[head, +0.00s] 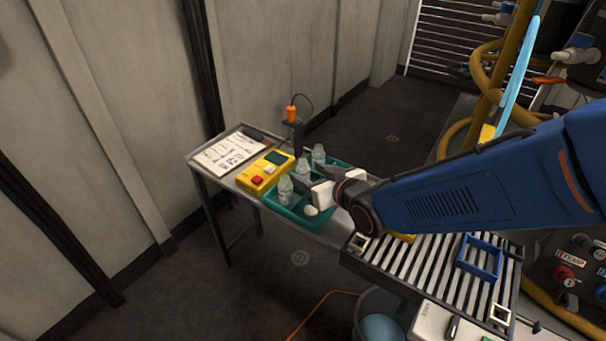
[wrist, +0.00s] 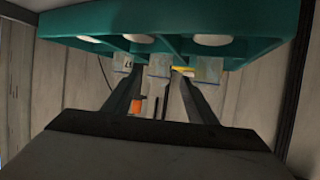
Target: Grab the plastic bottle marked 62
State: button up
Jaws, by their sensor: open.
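Several clear plastic bottles stand in a teal tray (head: 291,216) on the metal side table. In the head view I see a front bottle (head: 285,189), a middle bottle (head: 302,168) and a back bottle (head: 318,154). No number is readable on them. The wrist view appears upside down, with the tray (wrist: 270,18) along its top and bottles hanging below it. My gripper (wrist: 156,78) is open, its two dark fingers pointing towards the bottles. In that view the middle bottle (wrist: 158,66) shows between the fingertips; whether they touch it I cannot tell.
A yellow box (head: 256,178) with a red button and a clipboard (head: 226,152) lie left of the tray. An orange-topped tool (head: 291,114) stands behind it. A roller conveyor (head: 410,262) with a blue frame (head: 480,258) is at the right. My arm hides part of the table.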

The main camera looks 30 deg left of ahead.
aim_at(307, 172)
jog(key=x, duration=0.4)
jog(key=shift+w+f, duration=0.1)
jog(key=shift+w, duration=0.05)
jog(key=c, duration=1.1)
